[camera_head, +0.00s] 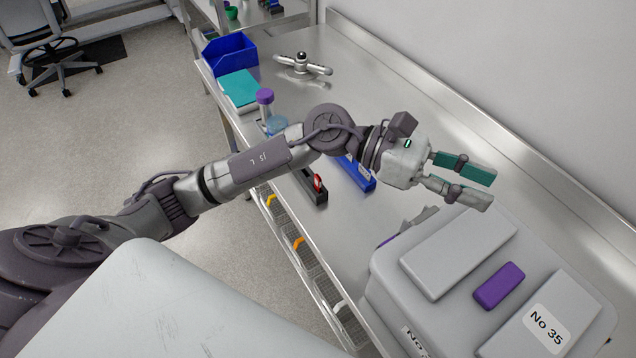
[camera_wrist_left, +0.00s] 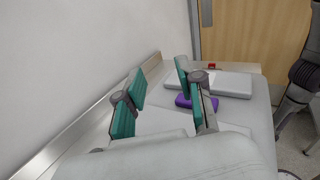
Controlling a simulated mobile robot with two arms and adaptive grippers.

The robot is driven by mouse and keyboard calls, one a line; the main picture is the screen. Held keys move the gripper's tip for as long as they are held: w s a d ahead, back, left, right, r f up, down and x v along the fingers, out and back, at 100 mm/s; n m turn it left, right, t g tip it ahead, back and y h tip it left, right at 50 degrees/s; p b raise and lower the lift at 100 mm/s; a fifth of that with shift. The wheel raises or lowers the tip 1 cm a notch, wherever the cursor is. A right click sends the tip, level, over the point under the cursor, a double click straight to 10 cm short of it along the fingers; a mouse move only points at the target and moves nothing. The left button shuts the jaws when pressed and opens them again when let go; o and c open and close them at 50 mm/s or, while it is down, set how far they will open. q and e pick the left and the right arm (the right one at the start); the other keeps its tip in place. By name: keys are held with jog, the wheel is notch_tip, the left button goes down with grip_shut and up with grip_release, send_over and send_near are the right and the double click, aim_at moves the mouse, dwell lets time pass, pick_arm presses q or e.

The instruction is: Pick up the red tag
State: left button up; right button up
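My left gripper (camera_head: 490,187) is above the steel bench near the back of a grey case. Its teal-padded fingers are apart with nothing between them; they also show apart in the left wrist view (camera_wrist_left: 160,78). In the head view, a small red piece (camera_head: 317,183) is on the end of a black block (camera_head: 312,192), left of and below my gripper. In the left wrist view, another small red item (camera_wrist_left: 212,66) shows beyond the grey case, far past the fingers. I cannot tell which of them is the red tag. My right gripper is not seen.
The grey case (camera_head: 385,290) has a purple latch (camera_head: 499,286) and a "No 35" label. A blue block (camera_head: 357,174), a purple-capped tube (camera_head: 265,97), a teal box (camera_head: 240,89), a blue bin (camera_head: 230,52) and a metal fitting (camera_head: 303,65) stand on the bench. The bench's back right is clear.

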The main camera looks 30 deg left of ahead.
pick_arm(q)
jog(key=a+f+m+y, duration=0.1)
jog(key=f, duration=0.1)
jog(key=a+f+m+y, duration=0.1)
jog(key=f+y, duration=0.1)
jog(key=w+a+f+m+g+y, duration=0.1)
jog(key=a+m+y, duration=0.1)
jog(key=shift+w+f, duration=0.1)
jog(key=shift+f, duration=0.3)
jog(key=w+a+f+m+y, duration=0.2)
jog(key=w+a+f+y, duration=0.15)
jog(key=a+y, duration=0.35)
jog(key=y, duration=0.6)
send_over(318, 176)
jog(key=shift+m+t, duration=0.3)
jog(key=shift+m, duration=0.1)
notch_tip(318, 176, down, 8)
jog(key=shift+s+a+r+p, duration=0.15)
jog(key=shift+r+p, duration=0.1)
jog(key=shift+p, duration=0.85)
notch_tip(318, 176, down, 5)
jog(key=p, duration=0.2)
jog(key=shift+p, duration=0.4)
jog(key=shift+f, duration=0.2)
grip_shut()
